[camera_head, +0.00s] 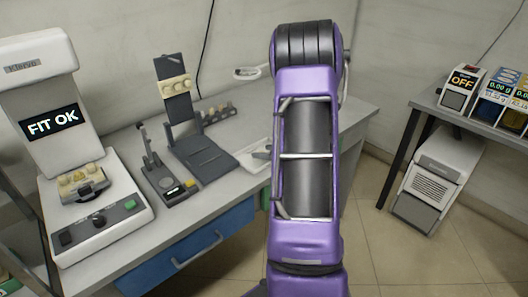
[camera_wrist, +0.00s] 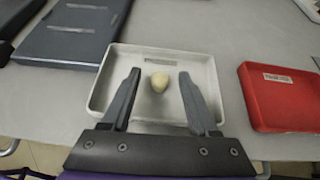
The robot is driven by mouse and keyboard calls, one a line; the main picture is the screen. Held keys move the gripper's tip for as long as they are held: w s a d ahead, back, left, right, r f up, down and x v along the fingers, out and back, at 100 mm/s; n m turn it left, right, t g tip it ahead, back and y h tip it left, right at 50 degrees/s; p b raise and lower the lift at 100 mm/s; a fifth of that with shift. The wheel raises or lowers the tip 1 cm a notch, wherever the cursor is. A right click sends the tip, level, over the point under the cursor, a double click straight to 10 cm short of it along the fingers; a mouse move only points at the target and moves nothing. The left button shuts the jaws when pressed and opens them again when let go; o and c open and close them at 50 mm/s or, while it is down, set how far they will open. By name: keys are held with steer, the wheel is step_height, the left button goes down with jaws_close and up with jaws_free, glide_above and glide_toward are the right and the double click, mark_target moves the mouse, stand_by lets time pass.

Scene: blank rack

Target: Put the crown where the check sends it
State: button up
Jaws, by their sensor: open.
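The crown (camera_wrist: 159,82) is a small cream piece lying in a shallow white tray (camera_wrist: 205,62). My gripper (camera_wrist: 160,75) is open over the tray, one finger to each side of the crown, with visible gaps to both. In the head view my purple arm hides the gripper and the crown; part of the white tray (camera_head: 250,155) shows beside it. The checking machine (camera_head: 42,143) at the left reads "FIT OK" on its screen (camera_head: 53,119). A cream dental model sits on its platform (camera_head: 83,185).
A red tray (camera_wrist: 280,95) with a small label, unreadable here, lies right of the white tray. A dark flat stand (camera_wrist: 70,32) lies left. In the head view a small fixture (camera_head: 165,180) and a dark articulated stand (camera_head: 205,150) occupy the bench. Devices, one reading "OFF" (camera_head: 462,81), stand at right.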

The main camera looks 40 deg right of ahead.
steer(key=a+p+v, duration=0.1)
steer(key=v, duration=1)
steer(key=shift+s+d, duration=0.2)
steer(key=shift+d, duration=0.3)
